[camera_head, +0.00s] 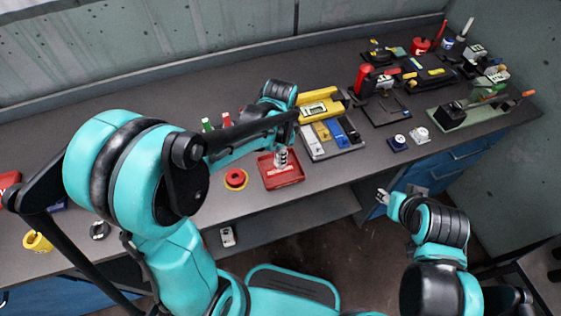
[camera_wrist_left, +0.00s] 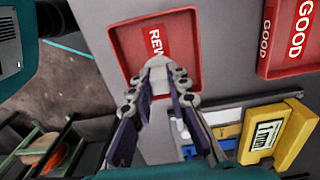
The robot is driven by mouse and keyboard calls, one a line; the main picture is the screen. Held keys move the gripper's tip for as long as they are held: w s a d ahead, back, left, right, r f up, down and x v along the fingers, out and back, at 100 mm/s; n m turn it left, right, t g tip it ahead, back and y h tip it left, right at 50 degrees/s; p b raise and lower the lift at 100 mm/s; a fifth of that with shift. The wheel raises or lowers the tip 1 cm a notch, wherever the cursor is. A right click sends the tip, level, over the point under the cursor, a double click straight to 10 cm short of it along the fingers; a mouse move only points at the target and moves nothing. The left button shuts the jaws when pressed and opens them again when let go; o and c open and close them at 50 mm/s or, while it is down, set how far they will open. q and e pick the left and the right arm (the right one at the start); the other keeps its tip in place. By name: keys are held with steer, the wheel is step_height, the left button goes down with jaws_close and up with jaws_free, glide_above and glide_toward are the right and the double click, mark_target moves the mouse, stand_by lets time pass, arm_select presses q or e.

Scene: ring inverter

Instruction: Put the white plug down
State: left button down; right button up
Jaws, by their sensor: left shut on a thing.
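My left gripper (camera_head: 281,158) is over the red tray (camera_head: 283,180) near the bench's front edge. In the left wrist view my left gripper (camera_wrist_left: 160,78) is shut on a small pale thing, the white plug (camera_wrist_left: 157,62), mostly hidden between the fingertips. The same red tray (camera_wrist_left: 185,72) lies below it, with a label partly covered that begins "REW". I cannot tell whether the plug touches the tray floor. My right gripper (camera_head: 382,195) is off the bench's front edge, too small to tell if it is open.
A red and yellow button (camera_head: 235,178) sits left of the tray. A grey tray (camera_head: 352,147) of coloured modules and a yellow meter (camera_head: 318,108) are to the right. A second red tray, marked GOOD (camera_wrist_left: 290,68), shows in the wrist view. Tools crowd the far right.

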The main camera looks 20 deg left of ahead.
arm_select(q)
steer(key=shift+f+b, duration=0.4)
steer(key=shift+f, duration=1.05)
steer(key=shift+f, duration=0.1)
steer(key=c, duration=1.5)
jaws_free()
steer(key=shift+o, duration=0.2)
